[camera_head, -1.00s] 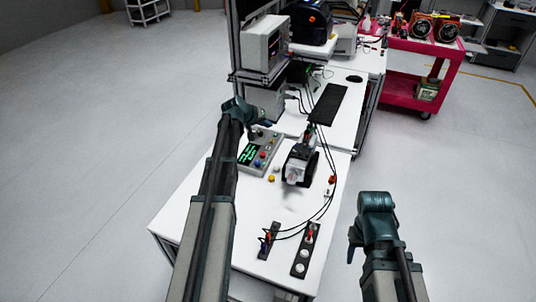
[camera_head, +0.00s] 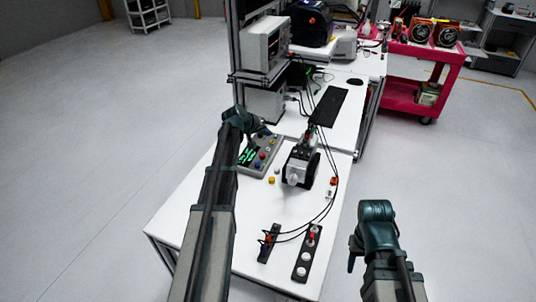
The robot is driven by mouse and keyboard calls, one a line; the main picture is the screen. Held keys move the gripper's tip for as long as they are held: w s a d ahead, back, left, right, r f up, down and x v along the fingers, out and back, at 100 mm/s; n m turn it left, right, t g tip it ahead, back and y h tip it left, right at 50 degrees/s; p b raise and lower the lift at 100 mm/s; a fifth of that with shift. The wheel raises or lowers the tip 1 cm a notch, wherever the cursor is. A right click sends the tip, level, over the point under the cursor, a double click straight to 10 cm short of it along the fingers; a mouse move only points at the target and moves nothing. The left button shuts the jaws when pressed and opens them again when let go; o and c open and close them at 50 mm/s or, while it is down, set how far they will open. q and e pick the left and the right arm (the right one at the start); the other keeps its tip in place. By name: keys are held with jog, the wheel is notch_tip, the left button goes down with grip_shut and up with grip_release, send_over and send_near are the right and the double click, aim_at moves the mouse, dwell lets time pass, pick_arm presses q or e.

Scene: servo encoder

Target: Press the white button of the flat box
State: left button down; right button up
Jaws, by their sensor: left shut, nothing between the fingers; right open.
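The flat box (camera_head: 260,168) is grey, with a green-lit display and several coloured buttons, and lies on the white table. I cannot tell whether the tip touches the box. My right gripper (camera_head: 354,252) is open and empty, off the table's right edge, far from the box.
A motor-like device (camera_head: 298,168) with black cables stands right of the box. A black strip (camera_head: 307,250) with white and red round parts lies near the table's front. The oscilloscope (camera_head: 265,45) stands behind on a shelf.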

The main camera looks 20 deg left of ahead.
pick_arm(q)
jog(key=shift+f+b, duration=2.1)
jog(key=shift+f, duration=0.6)
pick_arm(e)
jog(key=shift+f, duration=2.65)
jog(key=shift+f, duration=0.1)
pick_arm(q)
jog(key=shift+f+b, duration=0.4)
pick_arm(e)
jog(key=shift+f, duration=0.3)
pick_arm(q)
jog(key=shift+f+b, duration=0.4)
jog(key=shift+b, duration=0.05)
pick_arm(e)
jog(key=shift+f, duration=0.4)
pick_arm(q)
jog(key=shift+r, duration=0.15)
pick_arm(e)
jog(key=shift+r, duration=0.15)
pick_arm(q)
jog(key=shift+r+p, duration=0.75)
jog(key=shift+p, duration=0.15)
pick_arm(e)
jog(key=shift+r, duration=0.7)
pick_arm(q)
notch_tip(320, 180, up, 5)
jog(key=p, duration=0.5)
pick_arm(e)
notch_tip(320, 180, up, 5)
